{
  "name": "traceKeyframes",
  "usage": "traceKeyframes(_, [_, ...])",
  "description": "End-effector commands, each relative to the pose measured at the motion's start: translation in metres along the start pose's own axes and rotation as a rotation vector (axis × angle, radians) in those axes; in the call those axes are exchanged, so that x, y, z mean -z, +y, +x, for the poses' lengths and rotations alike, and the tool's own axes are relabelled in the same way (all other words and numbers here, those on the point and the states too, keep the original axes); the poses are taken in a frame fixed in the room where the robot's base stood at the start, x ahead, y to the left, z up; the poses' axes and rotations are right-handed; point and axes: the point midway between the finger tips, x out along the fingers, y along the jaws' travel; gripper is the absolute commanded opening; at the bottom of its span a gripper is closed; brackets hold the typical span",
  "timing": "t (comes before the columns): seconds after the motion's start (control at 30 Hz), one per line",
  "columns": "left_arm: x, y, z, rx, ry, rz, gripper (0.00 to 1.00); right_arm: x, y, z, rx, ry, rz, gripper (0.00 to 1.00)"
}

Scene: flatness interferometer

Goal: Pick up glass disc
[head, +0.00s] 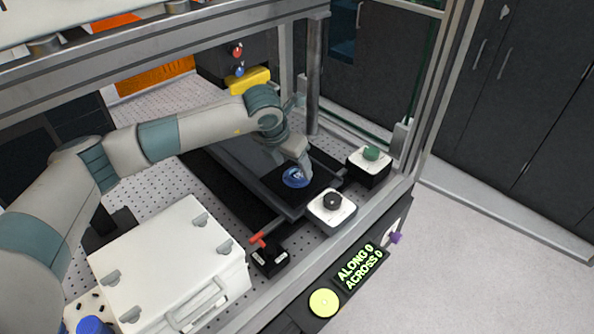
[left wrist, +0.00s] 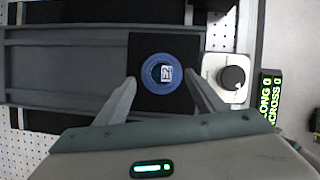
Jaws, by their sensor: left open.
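The glass disc (left wrist: 161,74) is a round blue piece with a darker centre and a small white label. It lies on a black square pad (left wrist: 143,101) in the left wrist view. In the head view the disc (head: 296,177) sits on the dark stage, just below my left gripper (head: 304,170). In the left wrist view my left gripper (left wrist: 163,88) is open, with one finger on each side of the disc and a gap to both. I cannot tell how far above the pad the fingertips are. My right gripper is not in view.
A white box with a black knob (head: 332,203) stands right of the pad. A green-topped button box (head: 371,154), a red lever (head: 258,239) and a lit display (head: 359,266) are nearby. A white case (head: 168,265) fills the front left. Metal frame bars surround the bench.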

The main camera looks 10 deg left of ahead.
Motion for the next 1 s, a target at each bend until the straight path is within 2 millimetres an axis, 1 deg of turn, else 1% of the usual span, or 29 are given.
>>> traceKeyframes(0.03, [-0.002, -0.002, 0.001, 0.001, 0.003, 0.0, 0.63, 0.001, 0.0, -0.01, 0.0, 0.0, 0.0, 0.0])
traceKeyframes(0.1, [-0.002, -0.003, 0.009, 0.0, 0.004, -0.001, 0.63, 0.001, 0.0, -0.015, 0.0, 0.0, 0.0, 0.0])
traceKeyframes(0.2, [-0.002, -0.002, 0.021, 0.0, 0.003, -0.002, 0.63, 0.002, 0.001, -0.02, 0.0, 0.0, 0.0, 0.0])
traceKeyframes(0.3, [-0.001, -0.002, 0.028, 0.0, 0.002, 0.0, 0.63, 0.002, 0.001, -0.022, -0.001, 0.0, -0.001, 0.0])
traceKeyframes(0.4, [-0.001, -0.002, 0.03, 0.0, 0.001, 0.0, 0.63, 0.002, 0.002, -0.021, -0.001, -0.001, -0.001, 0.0])
traceKeyframes(0.8, [-0.001, -0.002, 0.03, 0.0, 0.001, 0.0, 0.63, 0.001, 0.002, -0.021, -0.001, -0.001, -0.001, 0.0])
traceKeyframes(0.87, [-0.001, -0.002, 0.03, 0.0, 0.001, 0.0, 0.49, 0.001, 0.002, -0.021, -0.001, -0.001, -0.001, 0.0])
traceKeyframes(0.9, [-0.001, -0.002, 0.03, 0.0, 0.001, 0.0, 0.39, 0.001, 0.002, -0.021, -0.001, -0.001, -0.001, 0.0])
traceKeyframes(1.0, [-0.001, -0.002, 0.03, 0.0, 0.001, 0.0, 0.18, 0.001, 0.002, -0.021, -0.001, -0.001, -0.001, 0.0])
